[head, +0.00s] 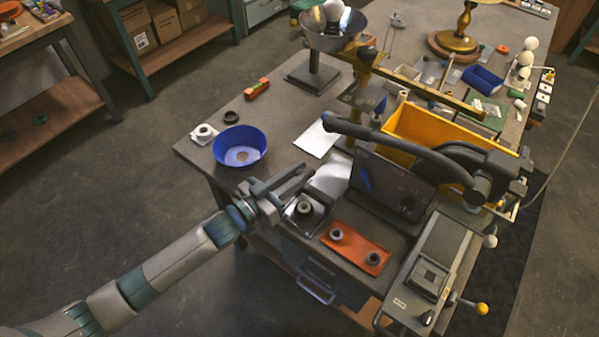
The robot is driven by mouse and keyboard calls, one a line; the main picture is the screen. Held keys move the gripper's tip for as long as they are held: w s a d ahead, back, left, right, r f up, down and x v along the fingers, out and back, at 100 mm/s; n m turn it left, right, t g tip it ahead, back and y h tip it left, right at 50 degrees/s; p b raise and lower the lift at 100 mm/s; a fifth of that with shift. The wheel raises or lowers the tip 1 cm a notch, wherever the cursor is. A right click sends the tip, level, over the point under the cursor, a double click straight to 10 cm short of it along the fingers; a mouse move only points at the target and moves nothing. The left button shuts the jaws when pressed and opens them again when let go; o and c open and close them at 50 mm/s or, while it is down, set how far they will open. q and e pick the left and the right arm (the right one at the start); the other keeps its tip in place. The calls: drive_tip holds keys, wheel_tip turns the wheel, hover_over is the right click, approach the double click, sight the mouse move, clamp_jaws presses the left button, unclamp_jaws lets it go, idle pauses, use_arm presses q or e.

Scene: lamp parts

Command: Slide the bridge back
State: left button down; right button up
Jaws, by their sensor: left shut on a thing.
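My left gripper (290,180) reaches in from the lower left. It is at the table's near left edge, between the blue bowl and a small metal block with a dark ring (304,208). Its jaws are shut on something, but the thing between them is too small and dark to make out. No part is plainly recognisable as the bridge. A yellow-brown beam (430,92) runs across the table behind the yellow bin and may be it; my left gripper is well apart from that beam. My right gripper is not in view.
A blue bowl (240,146) and a white part (204,134) stand at the left. An orange plate (356,248) with dark rings lies in front of a dark panel (392,187). A black curved arm (400,150) passes before the yellow bin (420,128).

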use_arm(q)
drive_tip(key=x, duration=0.3)
drive_tip(key=b+x, duration=0.1)
drive_tip(key=shift+w+a, duration=0.2)
drive_tip(key=shift+w, duration=0.25)
drive_tip(key=shift+r, duration=0.15)
drive_tip(key=c, duration=1.6)
unclamp_jaws()
drive_tip(key=shift+w+d, duration=0.1)
drive_tip(key=shift+d, duration=0.05)
drive_tip(key=shift+s+a+f, duration=0.25)
drive_tip(key=shift+s+a, duration=0.3)
drive_tip(key=shift+a, duration=0.1)
drive_tip(key=shift+b+v, duration=2.4)
drive_tip(key=shift+v, duration=5.45)
